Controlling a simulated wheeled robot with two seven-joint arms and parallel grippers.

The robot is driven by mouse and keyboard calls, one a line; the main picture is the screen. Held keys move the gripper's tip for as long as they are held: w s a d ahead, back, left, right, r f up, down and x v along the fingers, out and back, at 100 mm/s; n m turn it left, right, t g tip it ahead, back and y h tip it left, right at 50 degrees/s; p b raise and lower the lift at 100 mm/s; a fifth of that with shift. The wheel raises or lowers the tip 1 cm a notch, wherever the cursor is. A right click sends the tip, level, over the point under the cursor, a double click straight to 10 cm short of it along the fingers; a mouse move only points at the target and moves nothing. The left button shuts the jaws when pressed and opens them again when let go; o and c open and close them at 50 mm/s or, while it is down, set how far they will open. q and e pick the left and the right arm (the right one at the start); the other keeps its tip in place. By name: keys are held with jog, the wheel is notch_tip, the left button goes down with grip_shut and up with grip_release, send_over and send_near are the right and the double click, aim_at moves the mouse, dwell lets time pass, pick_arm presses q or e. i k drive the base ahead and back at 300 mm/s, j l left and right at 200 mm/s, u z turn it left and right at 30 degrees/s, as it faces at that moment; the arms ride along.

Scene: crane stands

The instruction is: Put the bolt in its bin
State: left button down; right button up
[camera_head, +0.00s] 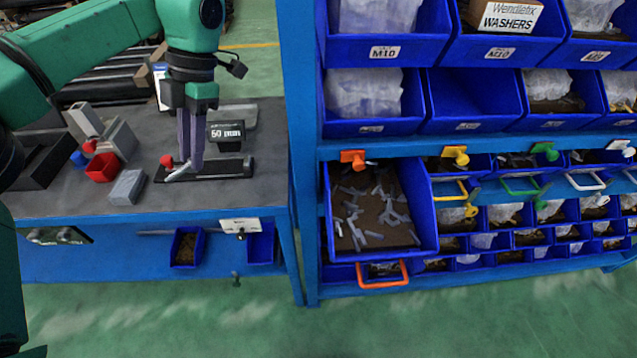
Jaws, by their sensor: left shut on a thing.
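My left gripper (189,166) points down over the dark workbench (235,192) and is shut on a bolt (167,160). The bolt has a red head, to the left of the fingers, and a light grey shank at the fingertips. It is just above or touching the black tray on the bench; I cannot tell which. A blue bin (429,232) on the rack stands pulled out, with grey bolt-like pieces in it and an orange bolt-shaped marker (352,158) above it. My right gripper is not in view.
A blue rack post (300,120) separates bench and rack. Yellow (456,154), green (545,151) and white markers sit along the rack. The green floor in front is clear.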

aim_at(373, 218)
jog(key=l+u, duration=0.2)
jog(key=l, duration=0.3)
jog(key=l+u, duration=0.2)
jog(key=l, duration=0.35)
jog(key=k+l+u, duration=0.2)
jog(key=l, duration=0.3)
jog(key=l+u, duration=0.25)
jog(key=l, duration=0.25)
jog(key=i, duration=0.3)
